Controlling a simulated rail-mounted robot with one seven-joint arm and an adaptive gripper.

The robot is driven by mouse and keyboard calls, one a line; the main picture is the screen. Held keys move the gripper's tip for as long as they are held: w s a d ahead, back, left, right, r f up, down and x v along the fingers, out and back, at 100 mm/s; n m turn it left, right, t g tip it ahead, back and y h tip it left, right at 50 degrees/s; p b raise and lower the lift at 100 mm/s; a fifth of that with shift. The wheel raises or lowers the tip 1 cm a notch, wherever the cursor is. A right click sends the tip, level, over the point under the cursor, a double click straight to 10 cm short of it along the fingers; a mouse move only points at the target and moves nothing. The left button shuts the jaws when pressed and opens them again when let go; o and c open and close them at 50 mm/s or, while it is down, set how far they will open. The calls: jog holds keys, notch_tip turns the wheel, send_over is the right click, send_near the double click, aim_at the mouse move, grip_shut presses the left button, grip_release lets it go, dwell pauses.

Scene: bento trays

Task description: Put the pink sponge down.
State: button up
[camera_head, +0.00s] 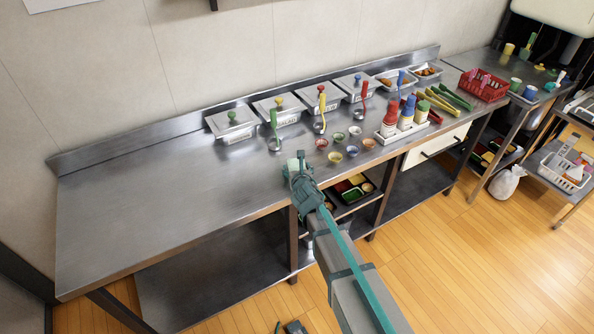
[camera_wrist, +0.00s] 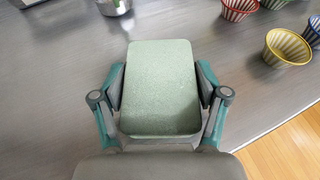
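My gripper (camera_wrist: 160,88) is shut on a pale green sponge (camera_wrist: 160,75), with one finger on each long side. No pink sponge is in my gripper; the one held looks green. In the head view my gripper (camera_head: 297,172) is at the front edge of the steel counter (camera_head: 150,210), with the pale sponge (camera_head: 293,164) at its tip. I cannot tell whether the sponge touches the counter. Small pink items (camera_head: 484,79) show in the red basket (camera_head: 470,88) at the far right; I cannot tell what they are.
Lidded steel containers (camera_head: 232,122) and ladles (camera_head: 274,140) line the back. Several small striped bowls (camera_head: 335,157) stand right of my gripper, also in the wrist view (camera_wrist: 287,47). A bottle caddy (camera_head: 395,137) is farther right. The counter's left half is clear.

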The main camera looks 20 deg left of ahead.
aim_at(297, 167)
jog(key=shift+c, duration=0.5)
jog(key=shift+r, duration=0.45)
notch_tip(297, 167, up, 2)
jog(key=shift+r+p, duration=0.2)
jog(key=shift+p, duration=0.2)
jog(key=s+r, duration=0.1)
jog(key=s+d+r, duration=0.1)
jog(key=r, duration=0.1)
jog(key=s+d+r, duration=0.1)
jog(key=s+r, duration=0.1)
jog(key=shift+s+d, duration=0.1)
jog(key=shift+d, duration=0.15)
jog(key=v, duration=0.3)
jog(key=b+v, duration=0.1)
jog(key=v, duration=0.5)
jog(key=shift+w+d+r, duration=0.15)
jog(key=shift+w+r, duration=0.1)
jog(key=shift+c, duration=0.2)
jog(key=shift+s+d+r+b, duration=0.15)
jog(key=shift+s+d+b, duration=0.2)
jog(key=shift+s+b, duration=0.2)
